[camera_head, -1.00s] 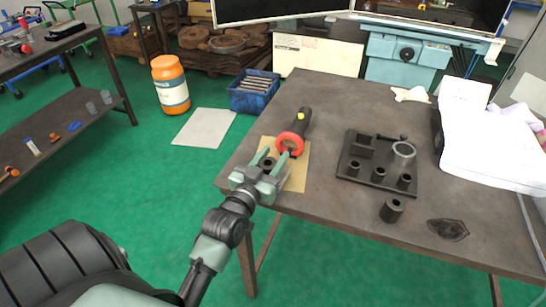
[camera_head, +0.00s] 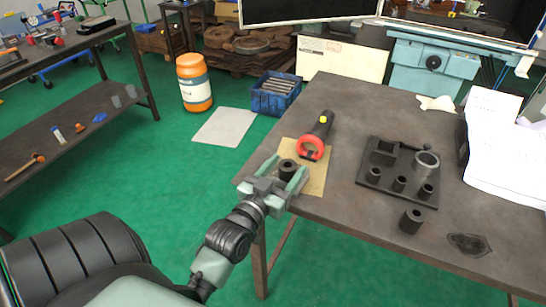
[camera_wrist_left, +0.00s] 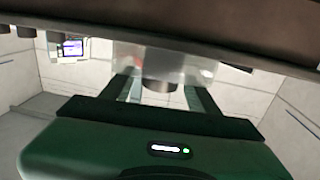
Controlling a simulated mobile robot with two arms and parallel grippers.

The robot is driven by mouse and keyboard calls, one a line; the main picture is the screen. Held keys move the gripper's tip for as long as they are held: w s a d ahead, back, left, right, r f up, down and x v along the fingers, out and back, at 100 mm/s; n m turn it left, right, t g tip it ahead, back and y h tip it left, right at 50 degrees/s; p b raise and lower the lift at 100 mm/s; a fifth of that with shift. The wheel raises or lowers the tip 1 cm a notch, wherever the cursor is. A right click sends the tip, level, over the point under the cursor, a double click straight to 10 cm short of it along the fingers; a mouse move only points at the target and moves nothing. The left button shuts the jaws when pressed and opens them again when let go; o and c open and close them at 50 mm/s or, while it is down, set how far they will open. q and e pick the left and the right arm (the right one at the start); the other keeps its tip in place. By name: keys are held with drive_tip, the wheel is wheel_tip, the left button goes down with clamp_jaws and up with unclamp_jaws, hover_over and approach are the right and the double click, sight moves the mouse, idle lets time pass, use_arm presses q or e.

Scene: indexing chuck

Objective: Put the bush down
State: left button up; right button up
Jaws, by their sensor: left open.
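The bush, a short dark cylinder (camera_head: 287,169), stands on the tan mat (camera_head: 316,180) near the table's left corner. It also shows in the left wrist view (camera_wrist_left: 158,86), between the two fingers. My left gripper (camera_head: 284,168) is open, one finger on either side of the bush; I cannot tell whether either touches it. My right gripper is not in view.
A dark fixture plate (camera_head: 368,182) with several cylinders stands to the right. A loose dark cylinder (camera_head: 411,220) and a dark flat piece (camera_head: 468,244) lie nearer the front of the table (camera_head: 350,225).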

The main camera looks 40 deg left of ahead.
sight(284, 172)
use_arm(q)
drive_tip(key=s, duration=0.4)
drive_tip(key=s+d+b, duration=0.1)
drive_tip(key=s, duration=0.1)
drive_tip(key=shift+s+f, duration=0.1)
drive_tip(key=shift+s, duration=0.25)
drive_tip(key=shift+s+d, duration=0.15)
drive_tip(key=shift+s, duration=0.5)
